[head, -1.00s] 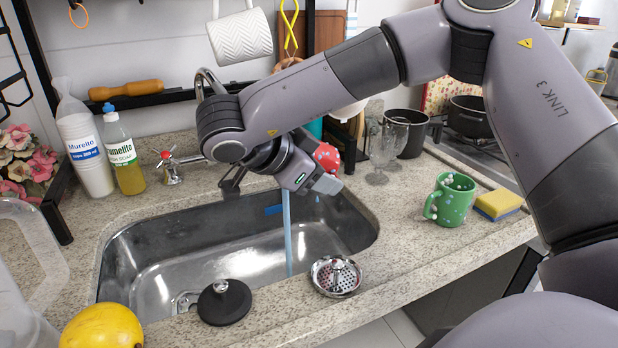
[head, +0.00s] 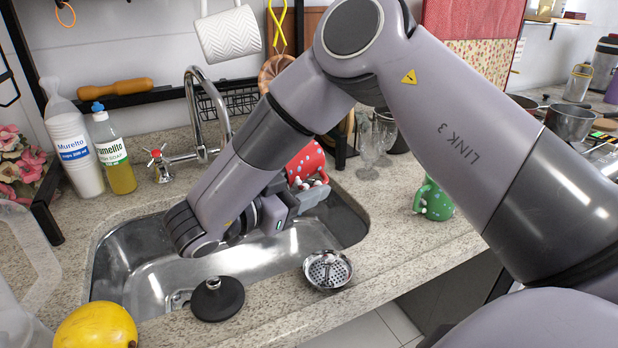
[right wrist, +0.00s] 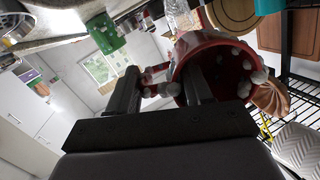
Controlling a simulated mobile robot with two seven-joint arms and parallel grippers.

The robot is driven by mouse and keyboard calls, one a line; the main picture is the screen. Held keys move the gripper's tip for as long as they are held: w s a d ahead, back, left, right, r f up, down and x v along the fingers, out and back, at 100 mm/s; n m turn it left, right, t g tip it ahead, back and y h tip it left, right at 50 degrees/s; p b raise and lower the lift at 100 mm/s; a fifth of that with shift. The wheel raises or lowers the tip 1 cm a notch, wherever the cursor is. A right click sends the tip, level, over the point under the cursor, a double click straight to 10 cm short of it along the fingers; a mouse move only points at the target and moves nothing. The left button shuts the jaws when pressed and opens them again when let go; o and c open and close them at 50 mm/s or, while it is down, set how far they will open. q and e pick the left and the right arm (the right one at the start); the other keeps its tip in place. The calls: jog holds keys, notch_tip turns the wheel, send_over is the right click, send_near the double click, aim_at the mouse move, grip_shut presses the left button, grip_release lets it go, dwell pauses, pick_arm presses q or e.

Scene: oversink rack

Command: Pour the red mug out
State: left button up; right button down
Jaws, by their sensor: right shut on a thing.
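The red mug (head: 306,160) with white dots is over the back right part of the steel sink (head: 150,270), partly hidden by my right arm. My right gripper (head: 303,192) is shut on it. In the right wrist view the mug (right wrist: 222,50) shows its open mouth towards the camera. My right gripper (right wrist: 160,90) has one finger in front of the mouth and the other by the handle side; the exact contact is unclear. The mug looks tilted in the head view. No liquid stream shows now. My left gripper is not in view.
A green mug (head: 434,200) stands on the counter to the right. A strainer (head: 328,270), a black stopper (head: 217,299) and a yellow fruit (head: 97,328) lie along the front edge. The faucet (head: 205,115) rises behind the sink.

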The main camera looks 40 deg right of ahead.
jog(key=shift+r+y+p, duration=0.5)
jog(key=shift+y+p, duration=0.1)
jog(key=shift+p, duration=0.45)
jog(key=shift+y+p, duration=0.5)
jog(key=shift+p, duration=0.15)
jog(key=y+p, duration=0.1)
jog(key=p, duration=0.1)
jog(key=y+p, duration=0.2)
jog(key=shift+r+g, duration=0.25)
jog(key=shift+g, duration=0.05)
jog(key=shift+y+p, duration=0.5)
jog(key=shift+y, duration=0.3)
jog(key=shift+f, duration=0.1)
jog(key=shift+a, duration=0.1)
